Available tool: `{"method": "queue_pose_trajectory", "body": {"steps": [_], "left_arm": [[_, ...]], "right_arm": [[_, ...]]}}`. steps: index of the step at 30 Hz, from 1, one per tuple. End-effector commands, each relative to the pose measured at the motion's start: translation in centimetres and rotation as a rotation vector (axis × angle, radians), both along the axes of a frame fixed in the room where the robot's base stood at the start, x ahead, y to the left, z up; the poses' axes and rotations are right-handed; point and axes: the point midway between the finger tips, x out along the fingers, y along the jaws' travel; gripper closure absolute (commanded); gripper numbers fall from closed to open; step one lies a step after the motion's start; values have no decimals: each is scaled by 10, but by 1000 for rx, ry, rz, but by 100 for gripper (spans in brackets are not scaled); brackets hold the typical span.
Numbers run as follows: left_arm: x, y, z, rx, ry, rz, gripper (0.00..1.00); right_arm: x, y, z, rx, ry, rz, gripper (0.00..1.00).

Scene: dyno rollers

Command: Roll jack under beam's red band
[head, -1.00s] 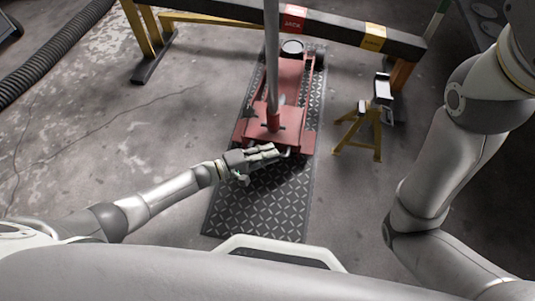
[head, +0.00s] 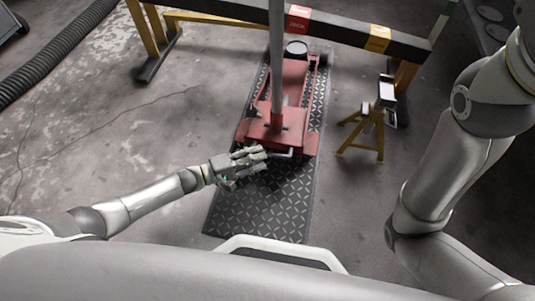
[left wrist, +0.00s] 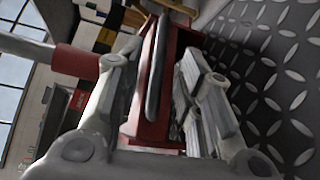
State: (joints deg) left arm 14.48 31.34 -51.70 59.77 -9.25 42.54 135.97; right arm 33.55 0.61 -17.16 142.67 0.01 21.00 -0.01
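The red floor jack (head: 272,134) stands on a dark diamond-plate mat (head: 255,205), its grey handle pole (head: 276,70) rising upright. My left gripper (head: 259,160) is at the jack's near end, left of the small rear bar (head: 283,154). In the left wrist view its fingers are spread apart, with the red jack (left wrist: 150,125) and a dark bar (left wrist: 158,70) seen between them. My right gripper is out of frame.
A yellow stand (head: 365,128) stands on the floor right of the mat. The beam rests on yellow legs (head: 146,38) and bears a yellow band (head: 377,39). A black ribbed hose (head: 60,55) lies at left. The floor left of the mat is clear.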

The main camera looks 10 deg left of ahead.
Motion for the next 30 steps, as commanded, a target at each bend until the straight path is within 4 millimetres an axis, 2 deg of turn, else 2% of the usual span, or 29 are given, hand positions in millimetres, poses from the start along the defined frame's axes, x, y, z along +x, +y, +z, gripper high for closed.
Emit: {"method": "queue_pose_trajectory", "body": {"steps": [1, 6, 12, 30], "left_arm": [[-8, 12, 0, 3, 2, 0, 66], [-26, 38, 5, 2, 0, 0, 66], [-38, 56, 8, 0, 0, 0, 66], [-40, 58, 9, -1, -1, 0, 66]], "right_arm": [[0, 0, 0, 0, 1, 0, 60], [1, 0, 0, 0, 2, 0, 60], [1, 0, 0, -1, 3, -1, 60], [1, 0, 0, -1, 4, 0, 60]]}}
